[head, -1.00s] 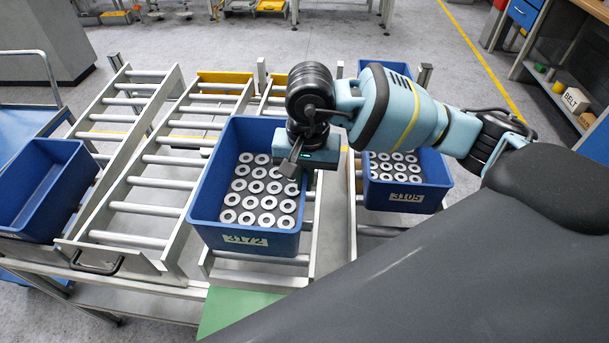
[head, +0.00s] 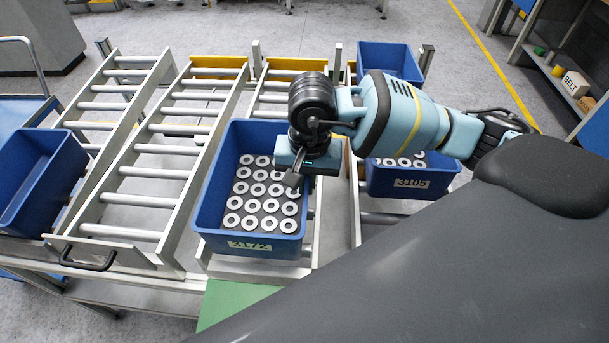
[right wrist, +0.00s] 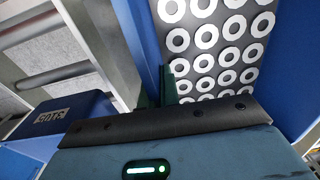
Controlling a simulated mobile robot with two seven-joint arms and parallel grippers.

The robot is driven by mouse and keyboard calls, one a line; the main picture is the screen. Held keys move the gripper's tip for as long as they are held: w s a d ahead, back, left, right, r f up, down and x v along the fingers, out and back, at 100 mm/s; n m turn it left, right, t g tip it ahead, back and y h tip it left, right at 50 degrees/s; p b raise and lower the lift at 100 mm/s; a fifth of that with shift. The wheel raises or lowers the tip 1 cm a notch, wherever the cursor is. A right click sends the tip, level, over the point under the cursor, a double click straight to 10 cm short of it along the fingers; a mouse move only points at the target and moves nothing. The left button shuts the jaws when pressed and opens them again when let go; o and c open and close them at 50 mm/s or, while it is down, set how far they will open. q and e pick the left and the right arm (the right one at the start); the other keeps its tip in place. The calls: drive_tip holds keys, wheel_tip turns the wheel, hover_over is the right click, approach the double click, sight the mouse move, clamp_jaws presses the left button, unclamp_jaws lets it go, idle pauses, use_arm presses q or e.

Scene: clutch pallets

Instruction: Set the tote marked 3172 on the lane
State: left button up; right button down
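The tote marked 3172 (head: 248,245) is an open blue box with several rows of pale rings inside. In the head view it stands level over the front part of a roller lane (head: 220,264); whether its bottom touches the rollers is hard to tell. My right gripper (head: 293,182) is at its right side wall. In the right wrist view the fingers (right wrist: 157,90) straddle the blue tote wall (right wrist: 146,35) and appear closed on it. The rings (right wrist: 215,45) show beyond the wall. My left gripper is not in view.
A blue tote marked 3105 (head: 411,183) stands to the right, partly behind my arm. Another blue tote (head: 390,57) is farther back. Empty roller lanes (head: 150,180) lie to the left. An empty blue tote (head: 40,185) stands at the far left. A green pad (head: 235,303) is in front.

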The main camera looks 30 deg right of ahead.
drive_tip(key=shift+w+f, duration=0.1)
drive_tip(key=shift+f, duration=0.15)
drive_tip(key=c, duration=2.1)
unclamp_jaws()
